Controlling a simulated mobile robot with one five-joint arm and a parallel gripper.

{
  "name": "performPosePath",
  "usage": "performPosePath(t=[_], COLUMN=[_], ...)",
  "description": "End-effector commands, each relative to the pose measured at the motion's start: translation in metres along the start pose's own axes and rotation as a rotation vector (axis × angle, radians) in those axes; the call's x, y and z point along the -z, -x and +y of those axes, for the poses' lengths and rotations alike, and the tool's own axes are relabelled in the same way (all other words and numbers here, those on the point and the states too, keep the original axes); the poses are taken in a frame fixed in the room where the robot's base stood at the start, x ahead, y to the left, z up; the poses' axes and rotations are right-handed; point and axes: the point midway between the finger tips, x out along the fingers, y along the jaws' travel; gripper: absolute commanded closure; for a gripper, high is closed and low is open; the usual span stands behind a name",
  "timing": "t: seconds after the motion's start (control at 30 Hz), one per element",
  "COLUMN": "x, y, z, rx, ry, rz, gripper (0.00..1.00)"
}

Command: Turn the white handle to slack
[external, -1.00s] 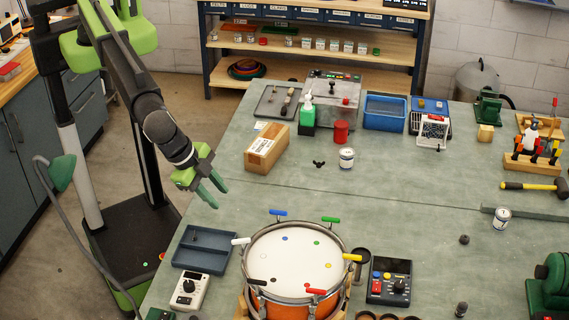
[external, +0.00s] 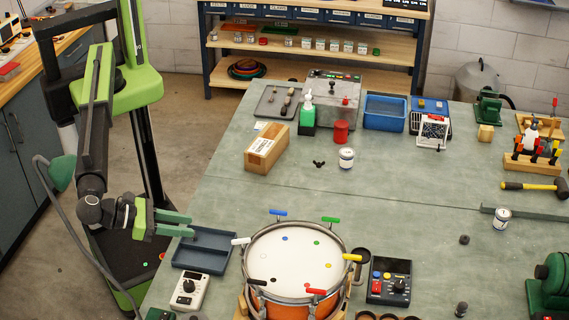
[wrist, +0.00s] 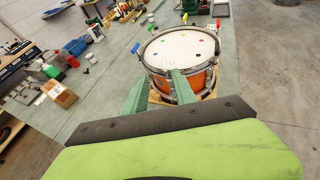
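The drum (external: 296,262) has an orange shell and white head, with coloured handles around its rim. The white handle (external: 241,241) sticks out from the rim's left side in the external view. My gripper (external: 190,225) is open and empty, left of the white handle and apart from it. Its green fingers point right, toward the drum, near the blue tray. In the wrist view my gripper (wrist: 158,82) has its fingers spread, with the drum (wrist: 196,82) beyond them.
The blue tray (external: 205,248) lies left of the drum, with a white meter (external: 190,291) in front of it. A black control box (external: 389,282) stands right of the drum. A cardboard box (external: 267,149) stands behind.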

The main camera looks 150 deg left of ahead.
Motion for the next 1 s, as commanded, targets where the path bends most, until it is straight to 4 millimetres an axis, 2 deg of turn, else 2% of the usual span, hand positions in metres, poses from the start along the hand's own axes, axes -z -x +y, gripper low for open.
performPosePath(t=[0.03,0.07,0.23,0.37,0.8,1.0], x=[0.016,0.018,0.018,0.019,0.022,0.021], y=[0.001,0.003,0.007,-0.007,-0.115,-0.153], z=[-0.002,-0.003,-0.004,-0.004,-0.006,-0.007], rx=[0.008,0.011,0.015,0.013,0.012,0.013], ry=[-0.003,-0.004,-0.005,-0.003,-0.003,-0.003], rz=[0.000,0.000,0.002,0.002,0.003,0.003], gripper=[0.67,0.67,0.67,0.67,0.67,0.67])
